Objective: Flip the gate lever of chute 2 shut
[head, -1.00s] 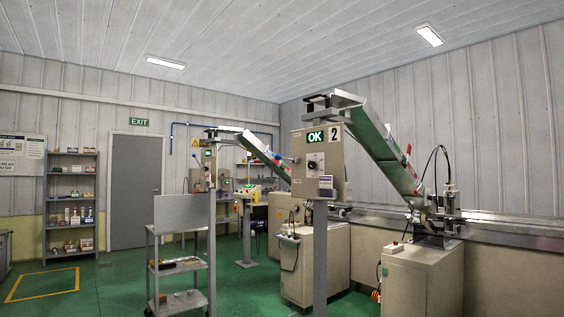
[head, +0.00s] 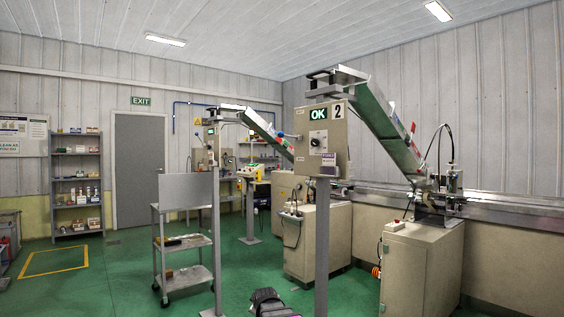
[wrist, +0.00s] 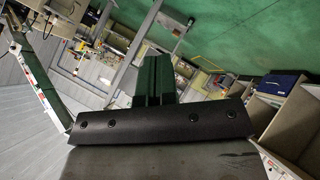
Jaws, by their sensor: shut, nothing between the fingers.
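Chute 2 (head: 385,123) slopes down to the right from behind a beige panel box (head: 322,140) on a grey post, in the head view. The box bears a "2" sign (head: 338,111), a lit green OK display and a dark knob. A short lever with a blue ball end (head: 281,134) sticks out at the box's left side; whether it is the gate lever I cannot tell. A dark part of my arm shows at the bottom edge of the head view. In the wrist view my gripper (wrist: 153,82) is shut and empty, its dark fingers together, well away from the box.
A second chute (head: 262,128) with its own post stands farther left. A grey trolley (head: 184,243) stands before it. Beige cabinets (head: 421,268) and a conveyor rail (head: 505,205) fill the right side. Green floor (head: 110,285) is clear at front left.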

